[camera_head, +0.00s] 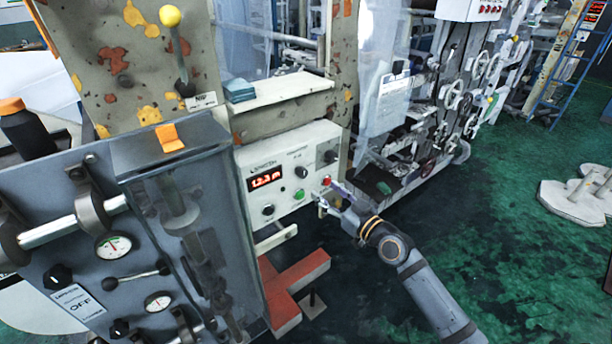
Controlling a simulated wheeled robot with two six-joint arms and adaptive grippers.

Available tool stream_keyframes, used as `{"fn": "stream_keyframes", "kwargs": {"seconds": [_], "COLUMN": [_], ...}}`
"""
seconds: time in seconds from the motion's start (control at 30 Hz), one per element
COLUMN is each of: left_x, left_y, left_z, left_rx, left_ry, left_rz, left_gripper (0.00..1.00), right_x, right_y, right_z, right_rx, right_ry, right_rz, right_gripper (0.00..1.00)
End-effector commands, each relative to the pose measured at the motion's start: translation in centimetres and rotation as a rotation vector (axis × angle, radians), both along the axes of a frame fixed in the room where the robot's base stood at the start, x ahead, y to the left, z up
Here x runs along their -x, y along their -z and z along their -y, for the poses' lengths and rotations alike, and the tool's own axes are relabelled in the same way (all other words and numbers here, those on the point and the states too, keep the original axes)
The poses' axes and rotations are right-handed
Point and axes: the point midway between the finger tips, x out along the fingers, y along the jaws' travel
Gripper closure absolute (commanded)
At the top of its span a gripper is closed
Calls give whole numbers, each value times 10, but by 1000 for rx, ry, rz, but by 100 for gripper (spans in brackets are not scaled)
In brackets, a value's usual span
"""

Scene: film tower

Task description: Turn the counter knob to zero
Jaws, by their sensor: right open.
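A white counter panel (287,155) is set in the machine's front, a little left of the middle. Its display (265,179) shows lit red digits, too small to read surely. A dark knob (268,210) sits below the display, another knob (302,172) is right of it, and a third knob (330,157) is at the upper right. I cannot tell which is the counter knob. My right gripper (322,203) is open and empty at the panel's lower right, near the red button (326,181). Whether it touches the panel is unclear. My left gripper is out of view.
A green button (299,194) sits between the knobs. A grey-blue cabinet (85,255) with gauges and a clear cover stands at the left. A red metal foot (290,290) is on the floor below. The green floor (500,220) at the right is largely open.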

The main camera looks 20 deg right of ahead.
Motion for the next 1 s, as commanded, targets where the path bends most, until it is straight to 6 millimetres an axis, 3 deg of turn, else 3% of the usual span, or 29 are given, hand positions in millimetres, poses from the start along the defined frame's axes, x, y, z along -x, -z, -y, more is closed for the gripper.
{"fn": "stream_keyframes", "kwargs": {"seconds": [0.3,0.5,0.87,1.0], "left_x": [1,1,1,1], "left_y": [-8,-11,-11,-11], "left_z": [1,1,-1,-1], "left_rx": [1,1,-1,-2], "left_ry": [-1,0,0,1], "left_rz": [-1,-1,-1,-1], "left_gripper": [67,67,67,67], "right_x": [-59,-87,-94,-94], "right_y": [-3,-1,1,1], "right_z": [-21,-32,-35,-34], "right_rx": [-8,-3,-1,-1], "right_ry": [2,1,0,0], "right_rz": [0,-1,-1,-1], "right_gripper": [47,47,47,64]}}
